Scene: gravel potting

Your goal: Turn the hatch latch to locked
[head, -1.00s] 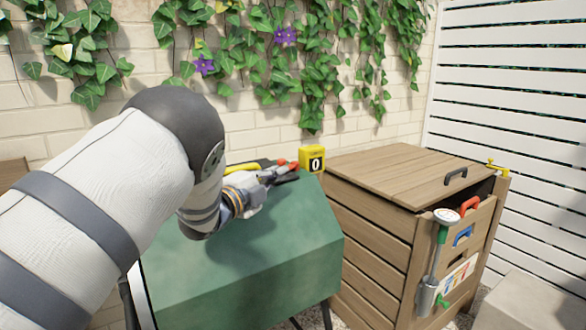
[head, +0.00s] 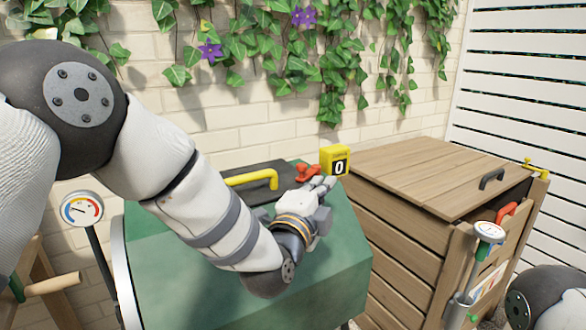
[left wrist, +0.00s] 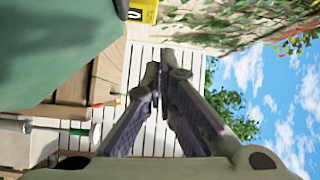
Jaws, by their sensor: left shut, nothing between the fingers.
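The green drum (head: 330,265) has a dark hatch (head: 262,190) on top with a yellow handle (head: 252,178). A red latch (head: 307,173) sits at the hatch's right end; its lower part is partly hidden, and I cannot tell its exact turn. My left gripper (head: 329,183) is shut and empty, its fingertips just right of and in front of the latch. I cannot tell whether they touch it. In the left wrist view the left fingers (left wrist: 155,78) are together with nothing between them. My right gripper is out of view.
A yellow counter box (head: 335,160) reading 0 stands close behind the fingertips. A dial gauge (head: 82,208) stands left. An ivy-covered brick wall is behind.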

